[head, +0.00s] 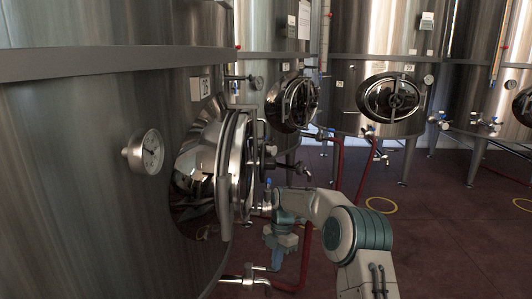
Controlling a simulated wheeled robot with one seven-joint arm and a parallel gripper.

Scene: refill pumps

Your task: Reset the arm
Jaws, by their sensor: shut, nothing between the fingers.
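My arm reaches in from the bottom right, bends at a white and teal joint, and extends left to the large steel tank (85,160). Its end, with my gripper (279,243), hangs down beside the tank's round hatch (229,170), to its lower right. My gripper is small and dark here, and its fingertips are hard to make out. It is shut with nothing held. I cannot tell whether it touches the red hose or the valve close to it.
A pressure gauge (146,152) sticks out of the near tank. A steel outlet valve (248,279) and a red hose (302,262) are low by my gripper. More tanks (385,65) stand behind. The dark red floor at right (450,235) is mostly clear.

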